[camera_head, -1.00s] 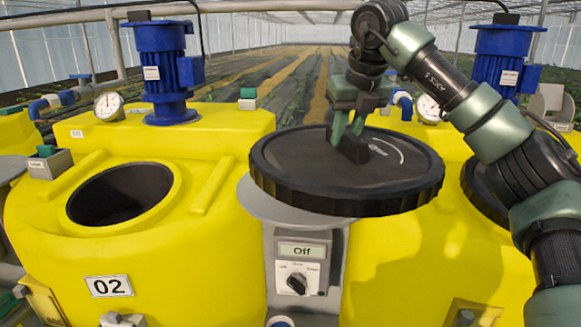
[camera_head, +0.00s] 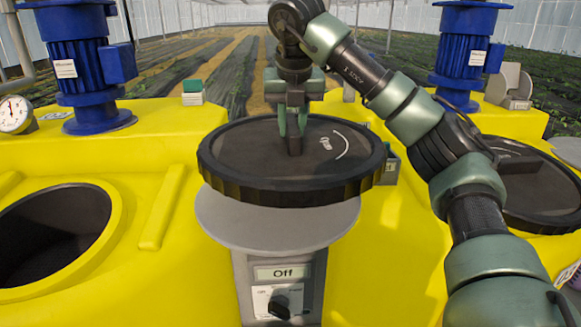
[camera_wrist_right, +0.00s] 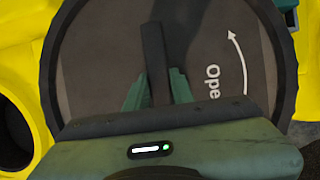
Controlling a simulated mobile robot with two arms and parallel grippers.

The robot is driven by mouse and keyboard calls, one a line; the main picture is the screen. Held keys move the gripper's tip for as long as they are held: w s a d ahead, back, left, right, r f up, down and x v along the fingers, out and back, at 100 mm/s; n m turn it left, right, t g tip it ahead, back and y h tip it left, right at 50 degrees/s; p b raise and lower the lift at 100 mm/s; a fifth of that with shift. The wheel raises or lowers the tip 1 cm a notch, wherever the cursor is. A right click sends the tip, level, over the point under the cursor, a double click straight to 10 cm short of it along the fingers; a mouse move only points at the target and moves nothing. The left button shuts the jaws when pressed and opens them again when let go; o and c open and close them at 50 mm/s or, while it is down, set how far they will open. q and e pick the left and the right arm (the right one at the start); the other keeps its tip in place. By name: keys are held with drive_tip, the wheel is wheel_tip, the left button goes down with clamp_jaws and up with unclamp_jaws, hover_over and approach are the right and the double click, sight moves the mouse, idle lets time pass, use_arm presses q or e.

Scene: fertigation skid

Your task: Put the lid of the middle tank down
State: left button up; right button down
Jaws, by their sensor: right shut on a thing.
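The lid (camera_head: 240,165) is a wide, black, ribbed disc, roughly level, with "Open" and an arrow on top. My right gripper (camera_head: 293,135) is shut on its raised bar handle. In the right wrist view the green fingers (camera_wrist_right: 158,92) hold the dark handle (camera_wrist_right: 153,50). The lid is over a round grey plate (camera_head: 278,235) on a post; I cannot tell whether they touch. The middle tank (camera_head: 155,280), yellow, has an open dark mouth (camera_head: 50,230) at the left. My left gripper is not in view.
A control box (camera_head: 280,290) reading "Off" is below the plate. The tank at the right has its own black lid (camera_head: 535,185) on. Blue motors stand behind at left (camera_head: 80,60) and right (camera_head: 467,55). A gauge (camera_head: 14,114) is at the far left.

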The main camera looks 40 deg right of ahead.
wheel_tip(320, 180, down, 4)
drive_tip(key=shift+f+p, duration=0.1)
drive_tip(key=shift+p, duration=0.35)
drive_tip(key=shift+f, duration=0.45)
wheel_tip(320, 180, down, 4)
drive_tip(key=shift+f+p, duration=0.15)
drive_tip(key=shift+p, duration=0.6)
drive_tip(key=c, duration=1.2)
unclamp_jaws()
drive_tip(key=shift+f, duration=0.1)
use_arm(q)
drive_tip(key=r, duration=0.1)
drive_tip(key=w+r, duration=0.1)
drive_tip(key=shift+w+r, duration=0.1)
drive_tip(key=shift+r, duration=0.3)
use_arm(e)
drive_tip(key=shift+s+a, duration=0.1)
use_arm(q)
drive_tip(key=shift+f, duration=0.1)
